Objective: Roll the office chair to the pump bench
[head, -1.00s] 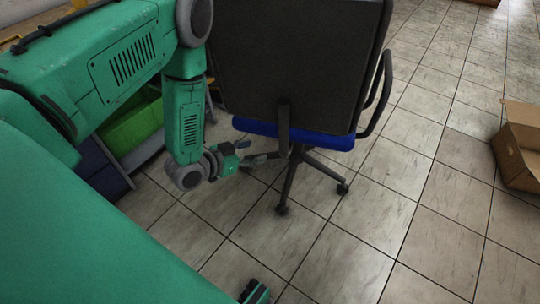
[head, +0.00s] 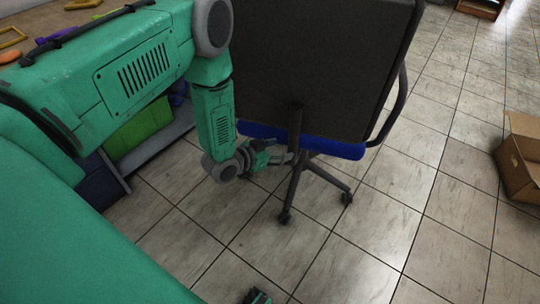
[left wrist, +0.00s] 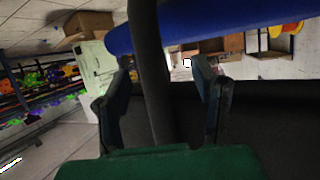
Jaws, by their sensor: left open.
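The office chair (head: 310,60) shows its dark backrest from behind in the head view, with a blue seat (head: 345,149), armrest and wheeled base. Its dark back post (head: 296,130) runs down below the backrest. My left gripper (head: 287,158) is at this post, low beside the seat. In the left wrist view the post (left wrist: 150,75) stands between the two spread fingers of my left gripper (left wrist: 162,95), with the blue seat edge (left wrist: 215,30) beyond. I cannot see contact with either finger. The pump bench cannot be made out for certain.
A cardboard box (head: 520,160) lies on the floor at the right. A bench with green bins (head: 140,130) stands at the left behind my arm. A green and black piece of mine shows at the bottom edge.

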